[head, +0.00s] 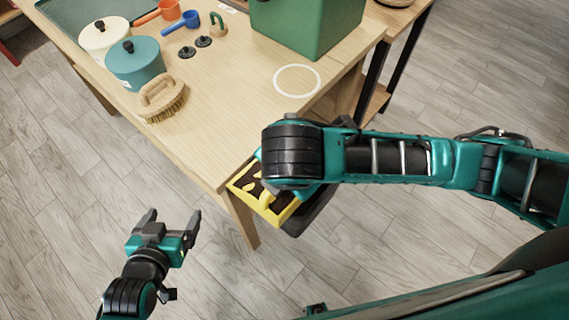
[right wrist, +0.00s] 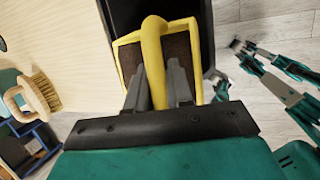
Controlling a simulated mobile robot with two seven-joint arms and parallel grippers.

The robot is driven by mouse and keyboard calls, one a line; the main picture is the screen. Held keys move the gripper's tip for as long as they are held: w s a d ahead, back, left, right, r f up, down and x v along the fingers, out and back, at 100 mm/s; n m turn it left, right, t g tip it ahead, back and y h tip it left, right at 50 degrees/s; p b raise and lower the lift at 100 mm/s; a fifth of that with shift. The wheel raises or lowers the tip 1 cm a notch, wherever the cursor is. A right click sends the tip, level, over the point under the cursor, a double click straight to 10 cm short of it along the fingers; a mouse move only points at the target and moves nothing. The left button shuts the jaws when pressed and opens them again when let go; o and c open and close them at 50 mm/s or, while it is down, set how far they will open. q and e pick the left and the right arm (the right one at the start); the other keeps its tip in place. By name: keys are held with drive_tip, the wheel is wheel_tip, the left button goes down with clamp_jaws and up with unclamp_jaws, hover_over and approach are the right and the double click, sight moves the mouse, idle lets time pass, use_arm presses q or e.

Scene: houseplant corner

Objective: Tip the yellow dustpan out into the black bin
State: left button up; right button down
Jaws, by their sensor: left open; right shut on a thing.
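The yellow dustpan (head: 287,213) shows in the head view at the table's front corner, partly hidden by my right arm. In the right wrist view my right gripper (right wrist: 164,88) is shut on the dustpan's yellow handle (right wrist: 153,45), with soil on both sides and the black bin (right wrist: 207,35) behind. My left gripper (head: 172,222) is open and empty over the floor, left of the dustpan.
The wooden table (head: 215,125) holds a brush (head: 162,98), a teal canister (head: 135,64), a cream canister (head: 104,37), a blue scoop (head: 182,20) and a green box (head: 308,25). A white ring (head: 297,80) marks its right side. The table's front middle is clear.

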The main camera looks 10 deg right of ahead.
drive_tip(key=shift+w+d+f+g+y, duration=0.4)
drive_tip(key=shift+d+f+g+y, duration=0.3)
drive_tip(key=shift+g+y, duration=0.35)
drive_tip(key=y, duration=0.1)
drive_tip(key=w+d+g+y, duration=0.1)
drive_tip(key=m+g+y, duration=0.1)
drive_tip(key=y, duration=0.1)
drive_tip(key=shift+w+d+r+g, duration=0.1)
drive_tip(key=shift+w+d+g, duration=0.15)
drive_tip(key=shift+w+d, duration=0.1)
drive_tip(key=shift+w+d+f+g+y, duration=0.25)
drive_tip(key=shift+d+g+y, duration=0.2)
drive_tip(key=shift+y, duration=0.2)
drive_tip(key=d+g+y+b, duration=0.1)
drive_tip(key=y+b, duration=0.1)
drive_tip(key=b, duration=0.1)
drive_tip(key=w+d+f+g+y+b, duration=0.1)
drive_tip(key=g+y+b, duration=0.1)
drive_tip(key=b, duration=0.1)
drive_tip(key=w+d+m+g+y+b, duration=0.1)
drive_tip(key=y+b, duration=0.1)
drive_tip(key=b, duration=0.1)
drive_tip(key=shift+w+f+g+y, duration=0.25)
drive_tip(key=shift+f+y, duration=0.05)
drive_tip(key=shift+y, duration=0.1)
